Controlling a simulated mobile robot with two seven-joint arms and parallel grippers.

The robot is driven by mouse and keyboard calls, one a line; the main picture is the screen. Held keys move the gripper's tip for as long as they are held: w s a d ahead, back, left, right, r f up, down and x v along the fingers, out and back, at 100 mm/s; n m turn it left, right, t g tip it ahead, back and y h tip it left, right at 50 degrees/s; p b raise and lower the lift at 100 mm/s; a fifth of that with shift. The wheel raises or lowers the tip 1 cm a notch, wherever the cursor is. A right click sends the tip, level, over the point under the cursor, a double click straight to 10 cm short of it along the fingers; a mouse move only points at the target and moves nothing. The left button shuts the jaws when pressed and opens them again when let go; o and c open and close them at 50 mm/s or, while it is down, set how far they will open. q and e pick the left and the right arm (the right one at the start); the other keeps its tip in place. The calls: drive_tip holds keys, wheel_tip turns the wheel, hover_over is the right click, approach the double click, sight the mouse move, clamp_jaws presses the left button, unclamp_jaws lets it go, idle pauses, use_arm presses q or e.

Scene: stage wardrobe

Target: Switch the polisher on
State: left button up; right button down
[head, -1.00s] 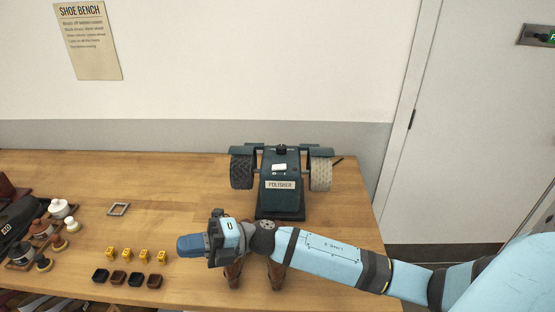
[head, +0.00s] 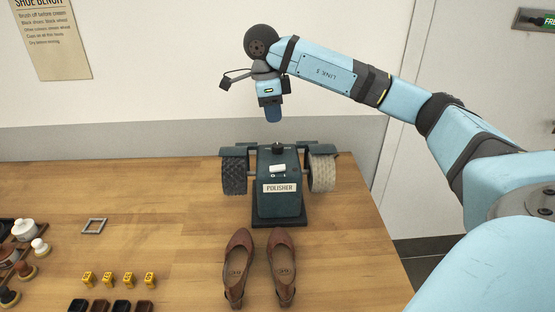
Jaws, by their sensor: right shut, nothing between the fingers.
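The polisher (head: 280,205) is a dark teal machine with a label on its front, standing on the wooden bench in the head view. It has a dark wheel on its left and a pale wheel on its right. A small white switch (head: 278,169) sits on its upper face, and a black knob (head: 278,148) is on top behind it. I cannot tell which way the switch is set. My right gripper (head: 273,114) points down above the polisher, shut and empty, apart from it. My left gripper is out of view.
Brown shoes (head: 240,262) stand on the bench in front of the polisher. Yellow blocks (head: 120,279), dark small tins (head: 122,306), a grey square frame (head: 94,226) and brushes lie at the left. The bench right of the polisher is clear.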

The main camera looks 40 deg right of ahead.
drive_tip(key=b, duration=0.1)
approach(282, 166)
drive_tip(key=f, duration=0.7)
drive_tip(key=shift+s+d, duration=0.3)
drive_tip(key=shift+s, duration=0.1)
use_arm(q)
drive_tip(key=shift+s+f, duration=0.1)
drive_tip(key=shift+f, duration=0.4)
use_arm(e)
drive_tip(key=shift+f, duration=0.25)
